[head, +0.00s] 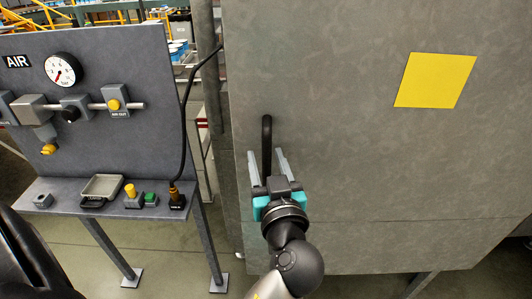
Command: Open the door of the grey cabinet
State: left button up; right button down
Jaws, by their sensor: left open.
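The grey cabinet (350,140) fills the right half of the head view. Its door front is flat, shows no visible gap, and bears a yellow square (435,80) at the upper right. A black vertical bar handle (267,135) is near the door's left edge. My left gripper (268,168) points at the door with its two grey fingers apart, one on each side of the handle's lower part. I cannot tell whether a finger touches the handle. The handle's lower end is hidden by the gripper. My right gripper is not in view.
A grey air panel (120,55) with a gauge (62,70) stands left of the cabinet. Its ledge holds a small tray (102,187), a yellow button (131,190) and a green button (150,198). A black cable (184,110) hangs beside the cabinet. Open floor (170,245) shows below.

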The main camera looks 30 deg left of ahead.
pick_arm(q)
jog(key=shift+s, duration=0.1)
grip_shut()
dwell(0.3)
dwell(1.0)
